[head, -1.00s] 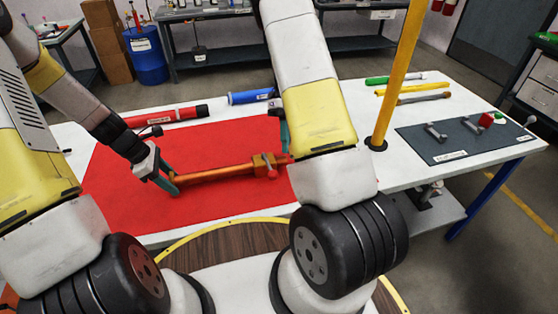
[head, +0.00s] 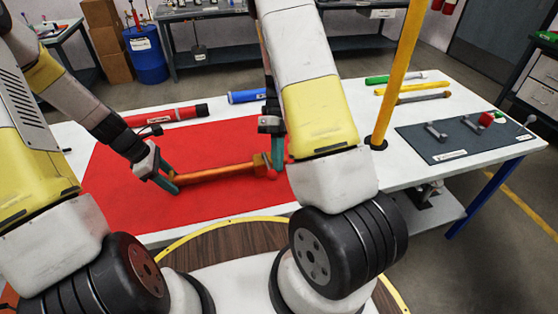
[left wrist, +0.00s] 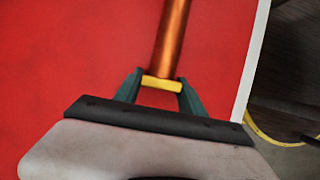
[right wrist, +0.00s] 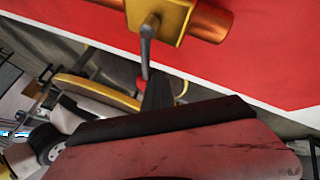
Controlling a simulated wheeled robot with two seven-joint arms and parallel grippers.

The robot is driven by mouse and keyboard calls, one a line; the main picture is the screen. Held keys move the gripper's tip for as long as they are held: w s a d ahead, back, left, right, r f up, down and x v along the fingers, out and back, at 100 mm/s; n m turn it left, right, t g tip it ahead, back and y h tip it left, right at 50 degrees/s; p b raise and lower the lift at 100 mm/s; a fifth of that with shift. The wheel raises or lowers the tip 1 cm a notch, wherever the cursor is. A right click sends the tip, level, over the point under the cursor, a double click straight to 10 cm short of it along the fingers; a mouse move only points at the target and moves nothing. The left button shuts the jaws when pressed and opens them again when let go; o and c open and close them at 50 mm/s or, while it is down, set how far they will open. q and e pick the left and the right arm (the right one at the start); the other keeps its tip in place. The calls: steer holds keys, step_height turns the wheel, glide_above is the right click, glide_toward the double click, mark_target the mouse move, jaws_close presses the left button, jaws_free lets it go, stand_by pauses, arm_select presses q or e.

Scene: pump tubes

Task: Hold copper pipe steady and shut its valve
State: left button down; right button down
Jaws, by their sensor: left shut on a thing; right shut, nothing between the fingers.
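The copper pipe (head: 215,174) lies across the red mat (head: 215,205). My left gripper (head: 168,181) is shut on its left end; the left wrist view shows the fingers (left wrist: 161,88) around the yellow end piece (left wrist: 162,84). The brass valve body (right wrist: 165,18) is at the pipe's other end, partly hidden in the head view by my right gripper (head: 277,155). A grey lever (right wrist: 147,45) with a red tip (right wrist: 140,82) points out from it. My right gripper is shut and empty, fingers (right wrist: 157,88) beside the lever's tip; I cannot tell whether they touch.
Red (head: 168,116) and blue (head: 250,96) tubes lie behind the mat. A yellow post (head: 395,75) rises from the table right of my right arm. A dark mat (head: 468,148) with small parts lies further right. The red mat's front is bare.

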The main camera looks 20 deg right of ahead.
arm_select(q)
steer(key=shift+d, duration=0.1)
arm_select(e)
steer(key=shift+s+a+m, duration=0.25)
steer(key=shift+a+m, duration=0.05)
steer(key=shift+a, duration=0.2)
arm_select(q)
steer(key=shift+d, duration=0.1)
arm_select(e)
steer(key=shift+w+y, duration=0.1)
steer(key=shift+y, duration=0.2)
steer(key=shift+w+d, duration=0.3)
steer(key=shift+d, duration=0.25)
steer(key=shift+w+d, duration=0.25)
steer(key=shift+d, duration=0.3)
steer(key=shift+w+d+f, duration=0.2)
steer(key=shift+w+d, duration=0.2)
steer(key=shift+d, duration=0.2)
steer(key=shift+w+d+f, duration=0.2)
steer(key=shift+w+d, duration=0.2)
steer(key=shift+d, duration=0.2)
steer(key=v, duration=1)
steer(key=shift+a, duration=0.15)
steer(key=shift+r, duration=0.1)
arm_select(q)
steer(key=c, duration=0.6)
jaws_free()
steer(key=shift+a, duration=0.2)
